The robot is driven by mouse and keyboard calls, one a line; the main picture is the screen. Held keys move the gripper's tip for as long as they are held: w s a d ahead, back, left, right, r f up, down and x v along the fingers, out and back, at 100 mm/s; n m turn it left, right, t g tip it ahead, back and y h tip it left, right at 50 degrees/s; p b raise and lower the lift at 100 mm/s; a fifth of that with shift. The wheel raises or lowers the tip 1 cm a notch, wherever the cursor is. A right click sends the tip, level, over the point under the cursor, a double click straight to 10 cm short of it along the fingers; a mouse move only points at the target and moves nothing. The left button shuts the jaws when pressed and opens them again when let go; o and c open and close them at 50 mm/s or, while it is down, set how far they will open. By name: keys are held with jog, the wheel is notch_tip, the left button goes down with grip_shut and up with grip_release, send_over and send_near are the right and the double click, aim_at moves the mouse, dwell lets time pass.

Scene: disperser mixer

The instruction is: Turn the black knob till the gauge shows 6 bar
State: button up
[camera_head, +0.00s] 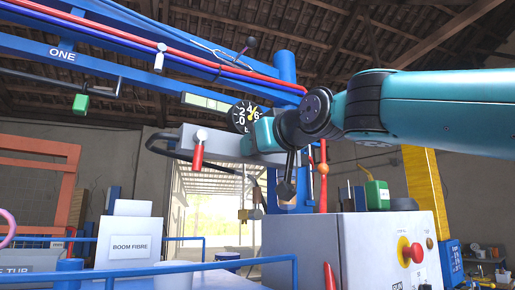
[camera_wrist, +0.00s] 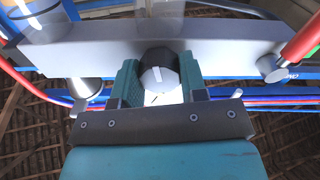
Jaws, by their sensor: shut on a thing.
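The black knob (camera_wrist: 158,60) has a pale face with a white mark. It sits under a grey bar (camera_wrist: 100,48) in the wrist view. My gripper (camera_wrist: 159,80) is shut on it, one teal finger on each side. In the head view my gripper (camera_head: 250,143) is at the grey housing and hides the knob. The round black gauge (camera_head: 240,117) stands just above it, with white numbers and a yellow needle. The needle seems to lie near the 4 and 6; my arm covers part of the dial, so I cannot read it exactly.
A red-handled lever (camera_head: 197,153) hangs from the grey housing (camera_head: 176,139), left of my gripper. A grey control box (camera_head: 350,250) with a red emergency button (camera_head: 413,252) stands below my arm. Blue rails and a BOOM FIBRE box (camera_head: 129,240) fill the lower left.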

jog(key=shift+f+m, duration=0.1)
jog(key=shift+m, duration=0.6)
jog(key=o, duration=0.9)
jog(key=b+v, duration=0.7)
jog(key=v, duration=1)
jog(key=shift+s+d, duration=0.2)
